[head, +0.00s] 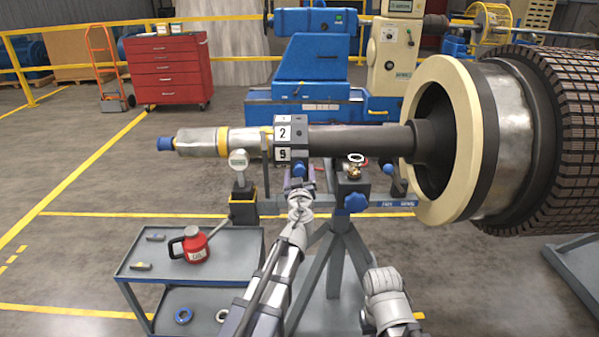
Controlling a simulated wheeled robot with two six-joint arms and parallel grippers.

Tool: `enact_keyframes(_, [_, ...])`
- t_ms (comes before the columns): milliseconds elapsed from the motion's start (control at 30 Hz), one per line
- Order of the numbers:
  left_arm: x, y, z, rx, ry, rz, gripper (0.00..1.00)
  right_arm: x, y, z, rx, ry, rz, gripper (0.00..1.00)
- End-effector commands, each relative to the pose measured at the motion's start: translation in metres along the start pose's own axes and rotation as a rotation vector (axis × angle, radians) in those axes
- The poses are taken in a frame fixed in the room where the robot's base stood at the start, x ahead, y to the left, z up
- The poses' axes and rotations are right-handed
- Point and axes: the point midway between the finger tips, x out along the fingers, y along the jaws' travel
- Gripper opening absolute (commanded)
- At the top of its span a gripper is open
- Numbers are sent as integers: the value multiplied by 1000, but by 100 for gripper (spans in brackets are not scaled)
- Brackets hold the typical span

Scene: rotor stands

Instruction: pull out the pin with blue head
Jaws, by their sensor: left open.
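A small blue head (299,170) shows just below the numbered block on the shaft, right in front of my left gripper. Its pin shank is hidden or too small to see. A second small blue head (389,168) sits to the right, by the stand's right side; I cannot tell which one is the task's pin. My left gripper (300,187) is open, with its fingers close under the first blue head; I cannot tell whether they touch it. My right arm shows at the bottom, but its gripper is not visible.
The steel shaft (355,138) runs level to the large rotor (545,130). A stand with a blue knob (356,203) supports it. Open floor lies at far left.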

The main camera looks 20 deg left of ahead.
Motion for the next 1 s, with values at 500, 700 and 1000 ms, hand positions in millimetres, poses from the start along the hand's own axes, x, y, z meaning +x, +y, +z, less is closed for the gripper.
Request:
enact_keyframes(500, [15, 0, 0, 0, 0, 0, 65, 0, 0, 0, 0, 0, 0, 0])
enact_keyframes(700, [15, 0, 0, 0, 0, 0, 42, 0, 0, 0, 0, 0, 0, 0])
enact_keyframes(1000, [15, 0, 0, 0, 0, 0, 8, 0, 0, 0, 0, 0, 0, 0])
